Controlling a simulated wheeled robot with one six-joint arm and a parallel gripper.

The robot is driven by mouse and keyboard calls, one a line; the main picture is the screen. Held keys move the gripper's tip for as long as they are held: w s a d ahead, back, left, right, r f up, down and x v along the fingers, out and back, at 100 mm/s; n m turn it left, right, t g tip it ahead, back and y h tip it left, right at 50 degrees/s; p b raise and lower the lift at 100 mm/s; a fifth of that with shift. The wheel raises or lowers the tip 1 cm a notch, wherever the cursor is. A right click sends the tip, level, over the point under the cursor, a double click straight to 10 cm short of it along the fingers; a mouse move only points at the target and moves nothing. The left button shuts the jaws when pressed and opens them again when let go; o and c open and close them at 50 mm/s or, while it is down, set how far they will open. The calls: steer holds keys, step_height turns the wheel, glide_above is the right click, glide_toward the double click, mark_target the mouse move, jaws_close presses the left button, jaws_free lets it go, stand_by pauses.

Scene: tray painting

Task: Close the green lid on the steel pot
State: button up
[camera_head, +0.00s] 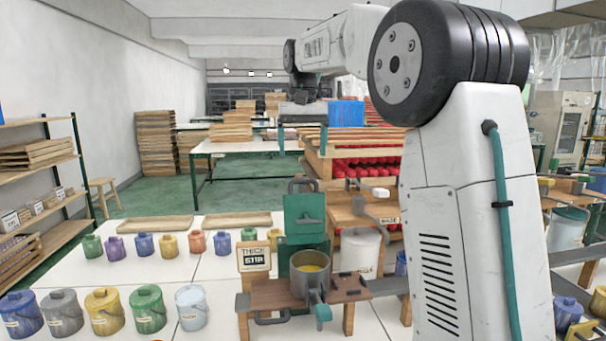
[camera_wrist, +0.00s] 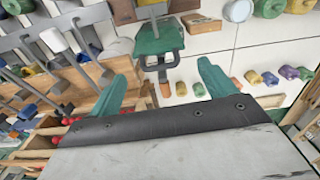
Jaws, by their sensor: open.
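The steel pot (camera_head: 311,278) stands on a small brown wooden stand, with something yellow inside. The green lid (camera_head: 305,213) stands upright and open at the pot's back edge, with a dark handle on it. In the wrist view the green lid (camera_wrist: 158,38) is ahead of my gripper, upper middle. My gripper (camera_head: 303,140) is above and behind the lid in the head view, apart from it. In the wrist view the teal fingers of my gripper (camera_wrist: 165,88) are spread wide with nothing between them. The pot is mostly cut off in the wrist view.
A sign reading "THICK" (camera_head: 253,257) stands left of the pot. A white bucket (camera_head: 359,251) stands behind right. Several coloured lidded pots, including a green one (camera_head: 146,308), line the white table at left. A crate of red items (camera_head: 365,167) is behind.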

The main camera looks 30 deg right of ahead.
mark_target(303, 180)
steer(key=w+d, duration=0.2)
steer(key=shift+w+f, duration=0.15)
steer(key=shift+w, duration=0.15)
steer(key=shift+w+f, duration=0.15)
steer(key=shift+w, duration=0.05)
step_height(303, 180, down, 8)
steer(key=shift+r, duration=0.25)
steer(key=c, duration=1.1)
